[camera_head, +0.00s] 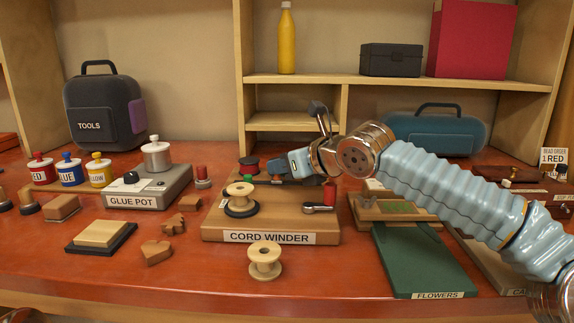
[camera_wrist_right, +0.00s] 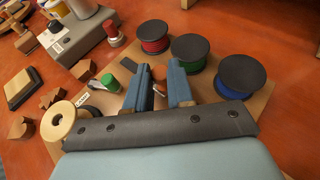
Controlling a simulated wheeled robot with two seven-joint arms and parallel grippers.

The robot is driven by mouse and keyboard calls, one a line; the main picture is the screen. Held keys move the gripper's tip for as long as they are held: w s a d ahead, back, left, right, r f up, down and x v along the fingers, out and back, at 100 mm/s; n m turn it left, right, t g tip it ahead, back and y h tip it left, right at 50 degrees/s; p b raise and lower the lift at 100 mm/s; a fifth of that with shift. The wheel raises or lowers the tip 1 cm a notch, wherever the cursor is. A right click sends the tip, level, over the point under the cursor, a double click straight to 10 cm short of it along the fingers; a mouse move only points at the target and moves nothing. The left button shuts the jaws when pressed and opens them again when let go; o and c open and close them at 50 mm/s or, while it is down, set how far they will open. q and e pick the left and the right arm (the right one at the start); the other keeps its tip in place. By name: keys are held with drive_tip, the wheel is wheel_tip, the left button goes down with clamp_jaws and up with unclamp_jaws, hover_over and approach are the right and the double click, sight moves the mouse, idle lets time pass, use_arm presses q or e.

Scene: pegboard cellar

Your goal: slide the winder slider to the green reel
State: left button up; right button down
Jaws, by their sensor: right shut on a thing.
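The cord winder (camera_head: 215,224) is a wooden board near the middle of the table. My right gripper (camera_head: 291,163) is low over its back part; in the wrist view the gripper (camera_wrist_right: 158,86) is shut on a small brownish piece, apparently the slider (camera_wrist_right: 158,88), mostly hidden between the blue fingers. The green reel (camera_wrist_right: 193,55), black-topped, stands just past the fingertips, between the red reel (camera_wrist_right: 153,40) and the blue reel (camera_wrist_right: 237,78). The fingertips point between the red and green reels. In the head view the red reel (camera_head: 248,164) shows left of the gripper. My left gripper is out of view.
A wooden spool (camera_head: 240,193) and a crank with a red handle (camera_head: 330,192) are on the winder. A loose spool (camera_head: 265,260) stands in front. The glue pot (camera_head: 150,188) is left, the flowers board (camera_head: 420,260) right.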

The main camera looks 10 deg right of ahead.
sight(283, 188)
drive_tip(key=c, duration=1)
unclamp_jaws()
drive_tip(key=shift+r, duration=0.15)
drive_tip(key=shift+r, duration=0.35)
drive_tip(key=r, duration=0.3)
drive_tip(key=shift+s+a, duration=0.1)
drive_tip(key=shift+s, duration=0.25)
drive_tip(key=s+a+r+b, duration=0.1)
drive_tip(key=s+r, duration=0.2)
drive_tip(key=s, duration=0.1)
drive_tip(key=s+a+r+b, duration=0.1)
drive_tip(key=s+r+b, duration=0.1)
drive_tip(key=s+r, duration=0.1)
drive_tip(key=s+a+r+b, duration=0.1)
drive_tip(key=s+r, duration=0.2)
drive_tip(key=s, duration=0.3)
